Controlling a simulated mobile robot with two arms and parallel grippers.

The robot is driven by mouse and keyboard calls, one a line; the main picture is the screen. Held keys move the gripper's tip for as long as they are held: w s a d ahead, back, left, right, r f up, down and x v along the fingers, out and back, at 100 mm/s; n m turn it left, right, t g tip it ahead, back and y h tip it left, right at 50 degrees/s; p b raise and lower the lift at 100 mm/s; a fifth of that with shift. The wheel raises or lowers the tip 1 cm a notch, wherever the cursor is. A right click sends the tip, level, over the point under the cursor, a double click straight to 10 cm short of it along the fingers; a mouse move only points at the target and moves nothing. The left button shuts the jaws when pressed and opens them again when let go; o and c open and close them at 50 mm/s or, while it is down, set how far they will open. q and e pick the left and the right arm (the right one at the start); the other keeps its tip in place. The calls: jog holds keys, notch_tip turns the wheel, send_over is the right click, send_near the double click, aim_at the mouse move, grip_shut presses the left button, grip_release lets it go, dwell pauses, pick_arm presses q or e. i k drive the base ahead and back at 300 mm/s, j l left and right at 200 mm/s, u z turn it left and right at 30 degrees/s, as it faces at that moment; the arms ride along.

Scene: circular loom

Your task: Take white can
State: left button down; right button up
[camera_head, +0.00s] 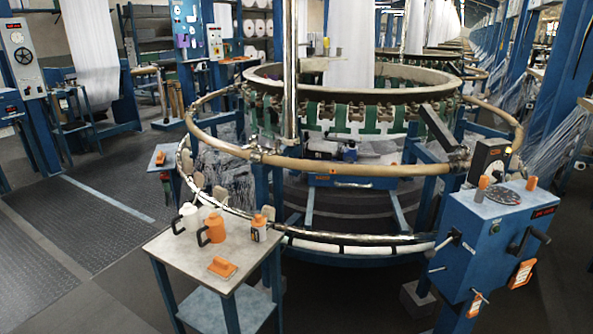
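The white can (188,221) stands upright on the small table (193,267), near its back left edge. It has a dark handle on its left side. Neither of my grippers is in view.
A flat orange object (222,267) lies near the front. The circular loom (347,165) rises behind. A blue control box (490,242) is on the right. The floor at left is clear.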

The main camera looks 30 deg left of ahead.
aim_at(189, 216)
jog(key=u, duration=1.6)
jog(key=i+j+u, duration=0.6)
jog(key=i, duration=0.4)
jog(key=i+j+u, duration=0.25)
jog(key=i, duration=0.25)
jog(key=i+u, duration=0.3)
jog(key=i, duration=0.25)
jog(key=i+j+z, duration=0.1)
jog(key=i+z, duration=0.3)
jog(key=i+j+z, duration=0.2)
jog(key=i+z, duration=0.15)
jog(key=i, duration=0.05)
